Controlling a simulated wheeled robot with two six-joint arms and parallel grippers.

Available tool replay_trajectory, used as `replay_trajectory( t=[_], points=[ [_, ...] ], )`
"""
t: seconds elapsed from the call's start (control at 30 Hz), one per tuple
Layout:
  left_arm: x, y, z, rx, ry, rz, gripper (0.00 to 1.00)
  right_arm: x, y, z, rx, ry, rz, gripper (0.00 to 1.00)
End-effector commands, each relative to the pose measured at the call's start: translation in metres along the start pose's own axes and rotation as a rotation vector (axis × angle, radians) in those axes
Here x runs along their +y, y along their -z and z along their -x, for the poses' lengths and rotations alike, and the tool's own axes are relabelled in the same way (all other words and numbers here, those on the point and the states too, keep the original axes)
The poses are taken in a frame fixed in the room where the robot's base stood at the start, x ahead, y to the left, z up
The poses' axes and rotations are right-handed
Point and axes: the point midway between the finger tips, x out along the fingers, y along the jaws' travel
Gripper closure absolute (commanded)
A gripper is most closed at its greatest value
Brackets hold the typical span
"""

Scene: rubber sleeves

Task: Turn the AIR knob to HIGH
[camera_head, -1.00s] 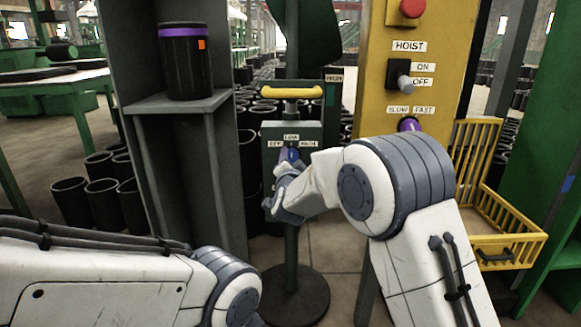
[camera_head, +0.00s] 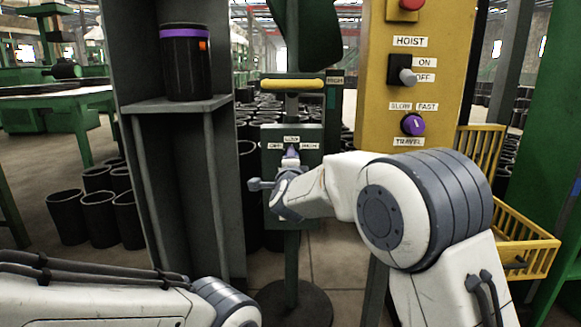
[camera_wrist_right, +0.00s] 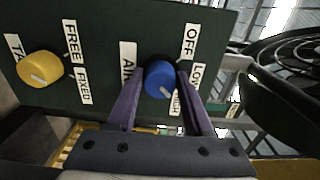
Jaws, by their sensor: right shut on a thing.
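The AIR knob is a round blue knob (camera_wrist_right: 160,78) on a dark green panel (camera_wrist_right: 100,25) in the right wrist view. Its white mark points to the lower right, toward the partly hidden HIGH label (camera_wrist_right: 175,104). OFF and LOW labels stand above and right of it. My right gripper (camera_wrist_right: 159,84) is shut on the knob, one purple finger on each side. In the head view, my right gripper (camera_head: 291,156) reaches the green control box (camera_head: 272,134) and hides the knob. My left arm shows at lower left, but its gripper is out of frame.
A yellow knob (camera_wrist_right: 40,67) marked FREE and FIXED sits on the same panel. A yellow bar (camera_head: 292,83) is above the box. A yellow hoist panel (camera_head: 420,60) stands right, with a yellow basket (camera_head: 520,240) beside it. A grey shelf unit (camera_head: 180,104) stands left.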

Motion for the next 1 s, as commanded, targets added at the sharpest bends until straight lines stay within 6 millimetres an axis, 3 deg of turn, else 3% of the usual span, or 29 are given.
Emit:
replay_trajectory(
  t=[0.57, 0.6, 0.67, 1.0],
  points=[
    [-0.0002, -0.0001, -0.0029, 0.000, 0.000, 0.000, 0.36, 0.0010, 0.0004, 0.0000, 0.001, -0.003, -0.032, 1.00],
    [-0.0002, -0.0001, -0.0029, 0.000, 0.000, 0.000, 0.36, 0.0010, 0.0004, 0.0000, 0.001, -0.003, -0.032, 0.37],
    [-0.0002, -0.0001, -0.0029, 0.000, 0.000, 0.000, 0.36, 0.0010, 0.0003, 0.0000, 0.001, -0.003, -0.031, 0.19],
    [-0.0002, -0.0001, -0.0022, 0.000, 0.000, 0.000, 0.36, -0.0001, -0.0002, 0.0015, 0.000, -0.001, -0.029, 0.19]
  ],
)
